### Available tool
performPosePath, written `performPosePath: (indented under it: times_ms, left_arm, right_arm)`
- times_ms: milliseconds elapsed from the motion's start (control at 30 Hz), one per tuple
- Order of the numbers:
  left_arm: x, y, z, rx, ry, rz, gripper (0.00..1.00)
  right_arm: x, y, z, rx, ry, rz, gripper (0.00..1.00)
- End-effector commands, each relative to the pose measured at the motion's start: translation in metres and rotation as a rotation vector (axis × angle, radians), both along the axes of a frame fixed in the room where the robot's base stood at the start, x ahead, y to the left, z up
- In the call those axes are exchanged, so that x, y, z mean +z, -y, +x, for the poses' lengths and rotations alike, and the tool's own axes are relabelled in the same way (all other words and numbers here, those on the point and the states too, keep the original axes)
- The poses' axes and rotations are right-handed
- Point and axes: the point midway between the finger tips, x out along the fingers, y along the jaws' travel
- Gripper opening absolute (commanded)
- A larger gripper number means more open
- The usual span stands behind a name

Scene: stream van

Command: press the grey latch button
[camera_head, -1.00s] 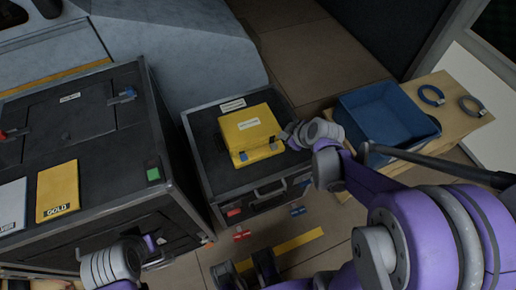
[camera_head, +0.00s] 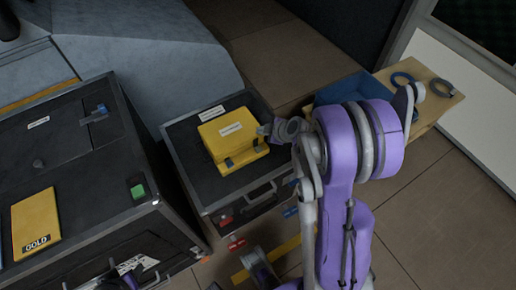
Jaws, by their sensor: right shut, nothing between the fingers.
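A yellow case (camera_head: 228,132) with white labels lies on top of a black equipment case (camera_head: 181,150). A small grey-blue latch part (camera_head: 229,163) shows at its front edge. I cannot tell for certain which part is the grey latch button. My right gripper (camera_head: 264,130) is at the right side of the yellow case, very close to it; it is shut and empty. Whether it touches the case is not clear. My right wrist and arm hide what lies just right of the fingers.
A larger black case (camera_head: 75,190) at left carries a yellow GOLD card (camera_head: 36,222) and a green button (camera_head: 138,191). A blue bin (camera_head: 340,90) stands on a wooden bench (camera_head: 440,98), partly behind my right arm. Rings lie beside it.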

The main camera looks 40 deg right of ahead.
Motion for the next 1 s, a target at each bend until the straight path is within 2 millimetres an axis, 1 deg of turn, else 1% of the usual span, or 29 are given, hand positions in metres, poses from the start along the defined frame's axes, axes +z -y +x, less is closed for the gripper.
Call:
performPosePath:
  times_ms: [167, 267, 500, 700, 833, 1000]
  left_arm:
    - [-0.011, 0.0, -0.001, 0.0, -0.003, 0.0, 0.5]
    - [-0.02, 0.0, -0.002, 0.0, -0.006, 0.0, 0.5]
    - [-0.05, 0.0, -0.002, 0.0, -0.016, 0.0, 0.5]
    - [-0.07, 0.0, -0.002, 0.0, -0.023, 0.0, 0.5]
    - [-0.074, 0.0, -0.002, 0.0, -0.024, 0.0, 0.5]
    - [-0.073, 0.0, -0.002, 0.0, -0.024, 0.0, 0.5]
  right_arm:
    - [-0.013, 0.0, 0.0, 0.001, -0.001, 0.0, 0.0]
    - [-0.024, 0.0, 0.0, 0.001, -0.001, 0.0, 0.0]
    - [-0.059, 0.0, 0.0, 0.001, -0.001, 0.0, 0.0]
    - [-0.082, 0.0, 0.0, 0.0, -0.001, 0.0, 0.0]
    - [-0.088, 0.0, 0.0, -0.001, -0.001, 0.0, 0.0]
    - [-0.087, 0.0, 0.0, -0.001, 0.0, 0.001, 0.0]
